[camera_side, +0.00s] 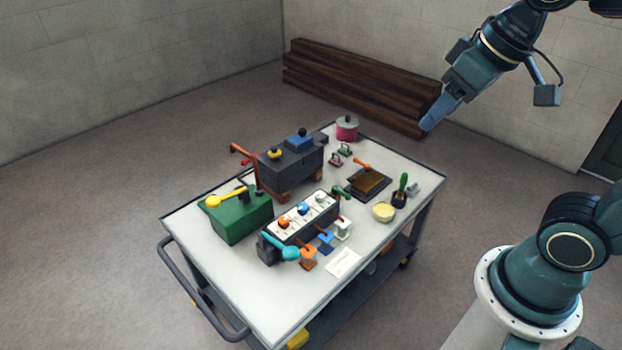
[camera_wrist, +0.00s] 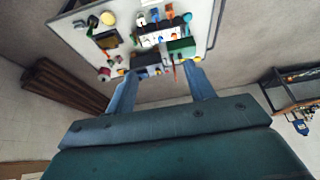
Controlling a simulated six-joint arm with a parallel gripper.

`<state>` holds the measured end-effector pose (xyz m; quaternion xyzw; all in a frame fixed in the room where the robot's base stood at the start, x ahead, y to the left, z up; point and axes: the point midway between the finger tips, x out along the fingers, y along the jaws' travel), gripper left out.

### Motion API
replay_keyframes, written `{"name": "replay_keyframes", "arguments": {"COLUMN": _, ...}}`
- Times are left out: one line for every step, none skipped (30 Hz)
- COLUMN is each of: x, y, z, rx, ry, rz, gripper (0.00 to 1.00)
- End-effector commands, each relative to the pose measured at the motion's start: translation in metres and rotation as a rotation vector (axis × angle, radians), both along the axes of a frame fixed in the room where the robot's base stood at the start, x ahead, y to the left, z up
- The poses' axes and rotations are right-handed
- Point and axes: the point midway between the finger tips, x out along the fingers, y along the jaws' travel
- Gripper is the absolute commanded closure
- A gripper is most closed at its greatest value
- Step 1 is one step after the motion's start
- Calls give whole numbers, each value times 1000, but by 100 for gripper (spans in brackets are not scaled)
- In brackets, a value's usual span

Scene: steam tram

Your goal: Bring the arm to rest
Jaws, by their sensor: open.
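My gripper (camera_side: 430,122) hangs in the air at the upper right of the side view, above and apart from the far right part of the cart (camera_side: 215,285). Its blue-grey fingers point down and to the left. In the wrist view the two fingers of my gripper (camera_wrist: 162,92) stand apart with nothing between them. The cart top (camera_wrist: 75,27) shows beyond the fingertips in that view, at a distance. The gripper touches nothing.
The cart bears a green box (camera_side: 240,218), a dark grey block (camera_side: 290,165), a panel with knobs (camera_side: 302,215), a brown plate (camera_side: 368,182) and a cream bowl (camera_side: 383,212). Dark timber beams (camera_side: 350,85) lie by the back wall. The air around my gripper is clear.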

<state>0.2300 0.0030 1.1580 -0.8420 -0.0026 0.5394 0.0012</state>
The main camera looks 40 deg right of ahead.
Motion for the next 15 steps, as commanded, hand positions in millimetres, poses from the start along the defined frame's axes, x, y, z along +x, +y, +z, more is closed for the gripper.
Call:
{"name": "replay_keyframes", "arguments": {"x": -11, "y": -1, "z": -1, "rx": 0, "ry": -14, "rz": -1, "gripper": 46}}
{"name": "replay_keyframes", "arguments": {"x": -16, "y": -1, "z": -2, "rx": -1, "ry": -21, "rz": -2, "gripper": 46}}
{"name": "replay_keyframes", "arguments": {"x": -23, "y": -2, "z": -4, "rx": -1, "ry": -28, "rz": -2, "gripper": 46}}
{"name": "replay_keyframes", "arguments": {"x": -27, "y": -2, "z": -5, "rx": -2, "ry": -33, "rz": -2, "gripper": 46}}
{"name": "replay_keyframes", "arguments": {"x": -32, "y": -2, "z": -6, "rx": -2, "ry": -38, "rz": -2, "gripper": 46}}
{"name": "replay_keyframes", "arguments": {"x": -36, "y": -2, "z": -8, "rx": -3, "ry": -44, "rz": -3, "gripper": 46}}
{"name": "replay_keyframes", "arguments": {"x": -40, "y": -3, "z": -9, "rx": -3, "ry": -48, "rz": -3, "gripper": 46}}
{"name": "replay_keyframes", "arguments": {"x": -42, "y": -3, "z": -10, "rx": -4, "ry": -50, "rz": -3, "gripper": 46}}
{"name": "replay_keyframes", "arguments": {"x": -46, "y": -3, "z": -12, "rx": -4, "ry": -54, "rz": -3, "gripper": 46}}
{"name": "replay_keyframes", "arguments": {"x": -47, "y": -3, "z": -12, "rx": -4, "ry": -56, "rz": -3, "gripper": 46}}
{"name": "replay_keyframes", "arguments": {"x": -49, "y": -3, "z": -13, "rx": -4, "ry": -58, "rz": -3, "gripper": 46}}
{"name": "replay_keyframes", "arguments": {"x": -50, "y": -3, "z": -14, "rx": -5, "ry": -60, "rz": -4, "gripper": 46}}
{"name": "replay_keyframes", "arguments": {"x": -51, "y": -3, "z": -14, "rx": -5, "ry": -60, "rz": -4, "gripper": 46}}
{"name": "replay_keyframes", "arguments": {"x": -52, "y": -3, "z": -14, "rx": -5, "ry": -60, "rz": -4, "gripper": 46}}
{"name": "replay_keyframes", "arguments": {"x": -52, "y": -3, "z": -15, "rx": -5, "ry": -60, "rz": -4, "gripper": 46}}
